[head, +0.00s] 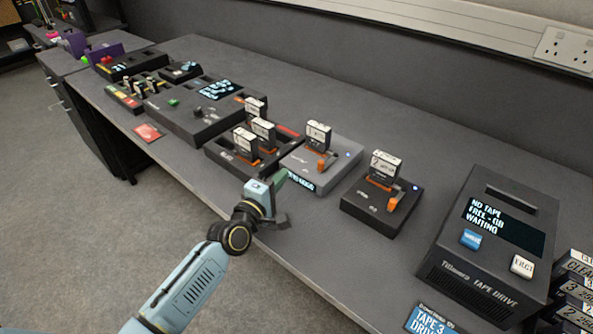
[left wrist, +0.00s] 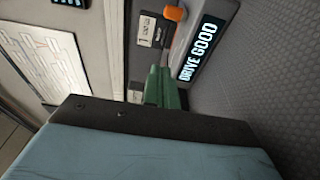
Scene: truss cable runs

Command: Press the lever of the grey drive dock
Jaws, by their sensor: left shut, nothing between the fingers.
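The grey drive dock (head: 345,163) sits near the front edge of the bench in the middle of the head view. A labelled drive (head: 318,135) stands upright in it, and its orange lever (head: 323,164) is in front of the drive. In the left wrist view the dock's display (left wrist: 199,50) reads "DRIVE GOOD", with the orange lever (left wrist: 174,13) at the top edge. My left gripper (head: 281,178), with green fingers, is shut and empty, just left of the dock and apart from the lever. The green fingers also show in the left wrist view (left wrist: 163,90). My right gripper is not in view.
A black dock (head: 375,218) with a drive and orange lever stands to the right. A dark dock (head: 228,160) with several drives stands to the left. A large tape drive (head: 480,270) is at the right. Bare bench (head: 300,245) lies in front.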

